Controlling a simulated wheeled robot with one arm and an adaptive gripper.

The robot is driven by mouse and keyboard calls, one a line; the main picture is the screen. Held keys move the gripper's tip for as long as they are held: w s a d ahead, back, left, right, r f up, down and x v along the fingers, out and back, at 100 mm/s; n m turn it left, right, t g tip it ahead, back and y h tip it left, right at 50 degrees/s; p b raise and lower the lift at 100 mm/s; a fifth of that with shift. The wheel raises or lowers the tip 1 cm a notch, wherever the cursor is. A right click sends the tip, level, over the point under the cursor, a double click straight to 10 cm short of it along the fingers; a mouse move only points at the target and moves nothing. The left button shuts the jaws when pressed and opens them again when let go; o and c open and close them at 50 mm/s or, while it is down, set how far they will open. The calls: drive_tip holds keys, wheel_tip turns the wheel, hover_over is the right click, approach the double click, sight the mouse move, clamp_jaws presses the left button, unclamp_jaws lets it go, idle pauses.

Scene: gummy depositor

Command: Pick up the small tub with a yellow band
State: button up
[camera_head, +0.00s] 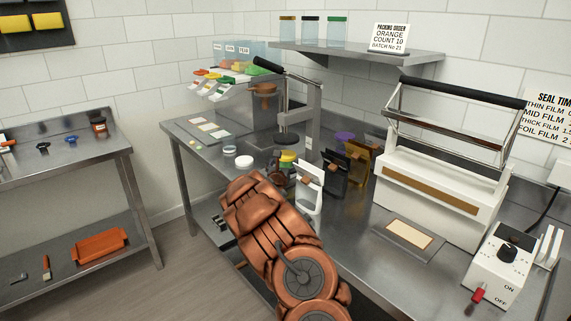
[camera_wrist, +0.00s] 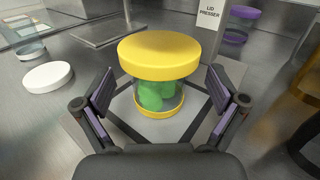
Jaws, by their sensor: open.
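The small tub (camera_wrist: 164,95) stands upright on a flat plate in the wrist view. It has a wide yellow lid, clear walls with green pieces inside, and a yellow band at its base. In the head view its yellow top (camera_head: 287,157) shows just beyond my copper-coloured arm; its lower part is hard to make out. My gripper (camera_wrist: 161,80) is open, with one finger to the left of the tub and one to the right. Gaps show between the fingers and the tub. My gripper is mostly hidden by my arm in the head view.
A white lid (camera_wrist: 48,76) lies left of the tub. A purple-lidded tub (camera_wrist: 238,24) stands behind it, near a "LID PRESSER" sign (camera_wrist: 209,14). White, black and orange pouches (camera_head: 309,187) stand close on the right. A white sealer (camera_head: 435,190) is farther right.

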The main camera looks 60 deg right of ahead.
sight(286, 154)
drive_tip(key=shift+x, duration=1.1)
drive_tip(key=c, duration=1.3)
drive_tip(key=shift+o, duration=0.2)
drive_tip(key=shift+r, duration=0.2)
drive_tip(key=shift+r+b, duration=0.6)
drive_tip(key=shift+r, duration=0.95)
drive_tip(key=b+v, duration=0.3)
drive_tip(key=v, duration=1.5)
